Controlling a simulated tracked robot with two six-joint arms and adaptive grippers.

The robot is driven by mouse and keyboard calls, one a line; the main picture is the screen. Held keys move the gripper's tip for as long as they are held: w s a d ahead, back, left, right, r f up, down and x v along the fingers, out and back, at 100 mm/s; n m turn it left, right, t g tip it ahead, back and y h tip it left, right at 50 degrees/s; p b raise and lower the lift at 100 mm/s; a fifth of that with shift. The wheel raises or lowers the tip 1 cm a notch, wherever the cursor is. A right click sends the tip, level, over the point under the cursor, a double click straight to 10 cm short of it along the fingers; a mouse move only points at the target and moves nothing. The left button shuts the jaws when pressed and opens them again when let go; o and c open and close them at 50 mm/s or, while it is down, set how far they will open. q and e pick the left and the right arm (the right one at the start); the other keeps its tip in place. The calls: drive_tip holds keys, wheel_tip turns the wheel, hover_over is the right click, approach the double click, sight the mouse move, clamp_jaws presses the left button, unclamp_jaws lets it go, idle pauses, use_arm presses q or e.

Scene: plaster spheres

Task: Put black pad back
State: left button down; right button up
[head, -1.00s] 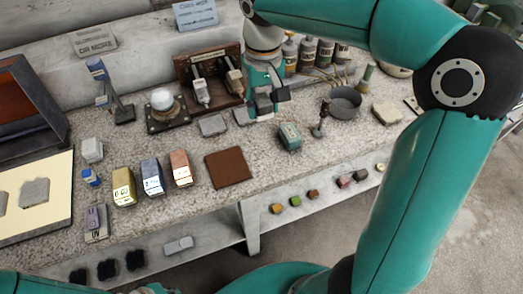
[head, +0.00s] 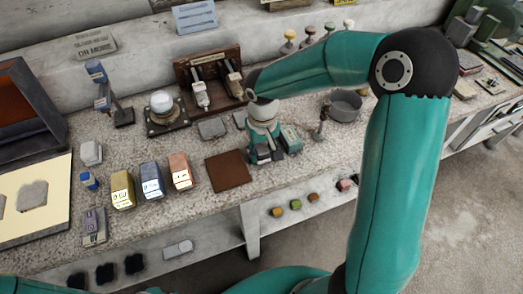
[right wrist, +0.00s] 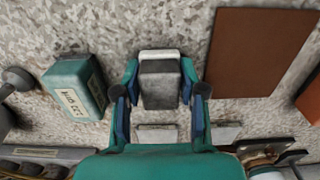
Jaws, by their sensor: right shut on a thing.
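My right gripper (head: 264,155) is shut on a dark grey-black pad (right wrist: 158,90) with a pale layer along one edge. In the right wrist view the pad sits between the two fingers (right wrist: 160,98). In the head view the gripper is over the worktop, between a brown square mat (head: 228,171) and a teal box (head: 291,139). I cannot tell whether the pad touches the worktop. Two flat grey slabs (head: 212,128) (right wrist: 157,133) lie behind the gripper. My left gripper is not in view.
Yellow, blue and orange blocks (head: 152,180) stand left of the mat. A white sphere on a stand (head: 162,101) and a wooden rack (head: 210,78) are behind. A grey bowl (head: 345,104) is to the right. Black pieces (head: 105,272) lie on the lower shelf.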

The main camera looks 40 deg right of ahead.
sight(262, 149)
drive_tip(key=shift+f, duration=0.2)
drive_tip(key=o, duration=1)
drive_tip(key=shift+r, duration=0.1)
wheel_tip(262, 149, up, 12)
drive_tip(key=shift+r, duration=0.1)
idle(0.3)
